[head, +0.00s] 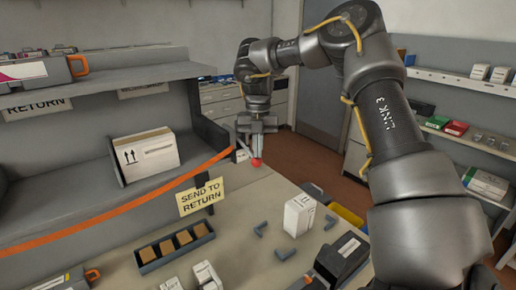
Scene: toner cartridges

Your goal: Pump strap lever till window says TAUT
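An orange strap (120,208) runs across the front of the left shelf bay and rises to the right, ending near a small ratchet. A red knob (256,162), likely the lever's end, shows at that end of the strap. My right gripper (257,152) points down right above the red knob, with its fingertips at or close to it. Its fingers are small and dark here, so I cannot tell whether they are closed on the lever. The lever's shaft is mostly hidden by the gripper. I cannot make out the window or any word in it. My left gripper is out of view.
A white carton (148,154) stands behind the strap. A "SEND TO RETURN" sign (200,196) hangs near the strap. The bench holds a dark tray (150,267) of brown blocks, a white box (299,214), grey angled pieces (285,253) and a dark cartridge (342,256).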

